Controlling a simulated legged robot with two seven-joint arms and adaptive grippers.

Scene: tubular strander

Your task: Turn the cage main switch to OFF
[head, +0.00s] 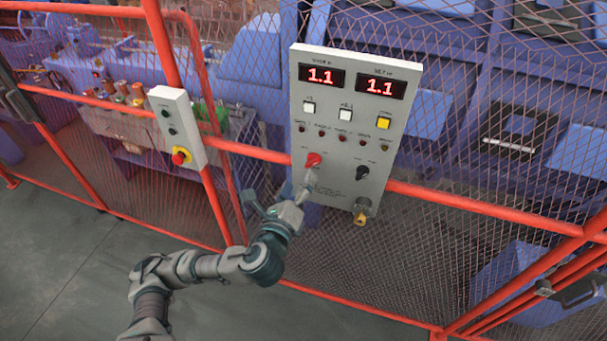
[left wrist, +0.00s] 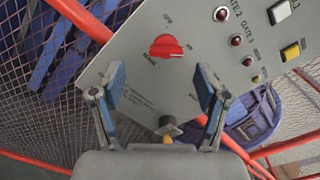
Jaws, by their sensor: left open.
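A grey control panel (head: 345,135) is fixed on the orange fence. A red rotary switch (head: 313,160) sits on its lower left; it also shows in the left wrist view (left wrist: 167,46), where its grip lies roughly sideways. The lettering around it is too small to read surely. My left gripper (head: 306,190) is just below the red switch. In the left wrist view its two blue-padded fingers (left wrist: 160,82) are open and empty, apart from the switch, which appears beyond and between them. My right gripper is not in view.
A black knob (head: 362,173) sits right of the red switch, with a key-like yellow tag (head: 360,219) below. Two red displays (head: 350,83) read 1.1. A smaller box with a red and yellow emergency button (head: 180,157) hangs left. Orange rails and mesh surround the panel.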

